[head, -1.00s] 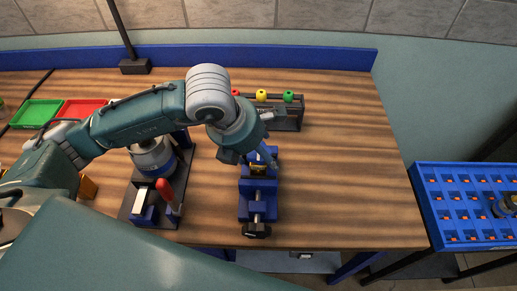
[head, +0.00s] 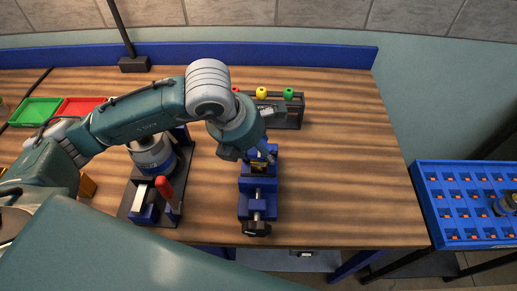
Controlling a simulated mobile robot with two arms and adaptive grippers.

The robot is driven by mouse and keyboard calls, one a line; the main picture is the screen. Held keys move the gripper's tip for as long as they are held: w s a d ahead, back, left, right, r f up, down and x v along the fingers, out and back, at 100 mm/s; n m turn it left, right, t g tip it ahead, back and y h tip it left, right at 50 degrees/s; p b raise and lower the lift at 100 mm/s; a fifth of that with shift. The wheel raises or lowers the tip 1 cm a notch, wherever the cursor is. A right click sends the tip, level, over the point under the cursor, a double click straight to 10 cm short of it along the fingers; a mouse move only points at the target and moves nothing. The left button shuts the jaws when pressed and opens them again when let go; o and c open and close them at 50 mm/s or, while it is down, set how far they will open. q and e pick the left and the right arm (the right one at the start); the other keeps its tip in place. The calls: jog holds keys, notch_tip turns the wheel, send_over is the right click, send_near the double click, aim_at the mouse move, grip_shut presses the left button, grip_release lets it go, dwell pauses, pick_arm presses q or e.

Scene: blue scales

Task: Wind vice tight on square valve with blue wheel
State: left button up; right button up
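The blue vice (head: 258,203) stands near the front edge of the bench, with a screw rod and a black knob (head: 257,228) facing the front. A small dark and yellowish part (head: 259,167) shows at its jaws; I cannot make out whether it is the square valve, and no blue wheel is clearly distinguishable from the blue vice. My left gripper (head: 266,154) is at the back end of the vice, just above the jaws. Its hand hides part of that area, and its finger opening is unclear. My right gripper is out of view.
A dark rack with red, yellow and green knobs (head: 289,92) stands behind the vice. A black fixture with a red handle (head: 165,189) is to the left. Green (head: 36,112) and red (head: 80,106) trays lie far left. A blue compartment tray (head: 425,190) is right; bench right of the vice is clear.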

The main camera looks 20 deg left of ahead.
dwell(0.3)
pick_arm(q)
jog(key=o, duration=1.6)
jog(key=shift+w, duration=0.1)
jog(key=shift+o, duration=0.3)
jog(key=shift+r, duration=0.1)
